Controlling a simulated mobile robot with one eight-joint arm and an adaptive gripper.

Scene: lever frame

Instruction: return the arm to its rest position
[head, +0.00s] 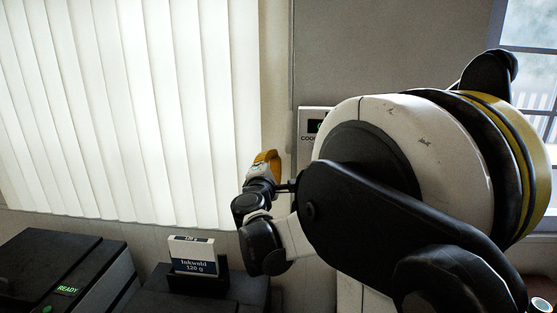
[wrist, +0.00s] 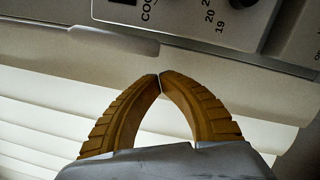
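My gripper (wrist: 159,76) shows in the wrist view with its two ribbed yellow fingers meeting at the tips. It is shut and nothing shows between the fingers. In the head view my gripper (head: 268,155) is small, left of my large white and black arm, in front of the wall beside the blinds. A white wall panel with the letters "COO" and a dial with numbers (wrist: 225,15) lies beyond the fingertips in the wrist view. The same panel (head: 305,125) is mostly hidden behind my arm in the head view. I cannot tell how far the fingertips are from it.
White vertical blinds (head: 130,110) cover the left of the head view. A dark machine (head: 60,265) with a green "READY" display stands at lower left. A small white "Inkwold 120 g" box (head: 193,256) stands on a dark unit (head: 205,285). A window (head: 530,60) is at upper right.

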